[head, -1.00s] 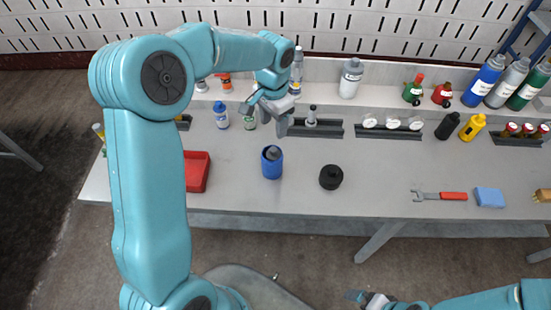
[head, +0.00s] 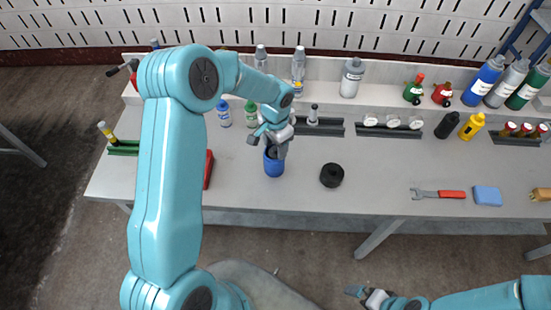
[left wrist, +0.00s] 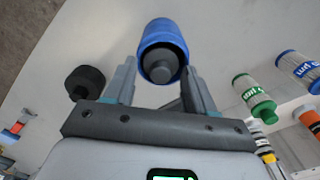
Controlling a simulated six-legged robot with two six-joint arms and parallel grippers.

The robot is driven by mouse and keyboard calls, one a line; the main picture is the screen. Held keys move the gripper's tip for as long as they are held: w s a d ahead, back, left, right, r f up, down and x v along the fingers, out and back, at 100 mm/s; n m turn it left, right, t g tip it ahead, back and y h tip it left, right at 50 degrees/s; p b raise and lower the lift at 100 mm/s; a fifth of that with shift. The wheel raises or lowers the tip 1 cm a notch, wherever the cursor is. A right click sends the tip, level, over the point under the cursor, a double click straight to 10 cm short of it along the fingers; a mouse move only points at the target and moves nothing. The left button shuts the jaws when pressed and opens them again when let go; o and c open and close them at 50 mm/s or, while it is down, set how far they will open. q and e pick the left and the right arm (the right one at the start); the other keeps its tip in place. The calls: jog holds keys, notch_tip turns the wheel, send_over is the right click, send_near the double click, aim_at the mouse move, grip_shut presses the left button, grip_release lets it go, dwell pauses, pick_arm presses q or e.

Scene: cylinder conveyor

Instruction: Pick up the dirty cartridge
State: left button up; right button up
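A blue cylindrical housing (head: 274,168) stands on the bench, and its rim also shows in the left wrist view (left wrist: 160,30). A grey cartridge (left wrist: 160,68) sits in its open mouth. In the head view my left gripper covers the cartridge. My left gripper (head: 272,150) is just above the housing, pointing down. In the left wrist view its two fingers (left wrist: 158,75) are apart, one on each side of the cartridge, with gaps visible. My right gripper (head: 366,297) is low at the bottom of the head view, away from the bench; its opening is too small to judge.
A black round cap (head: 331,175) lies right of the housing. A second grey cartridge-like piece (head: 313,115) stands in a dark rack behind. A red tray (head: 208,169) is partly hidden by my left arm. A wrench (head: 438,194) and blue sponge (head: 487,196) lie at right.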

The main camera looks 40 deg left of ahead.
pick_arm(q)
grip_shut()
jog(key=shift+w, duration=0.1)
dwell(1.2)
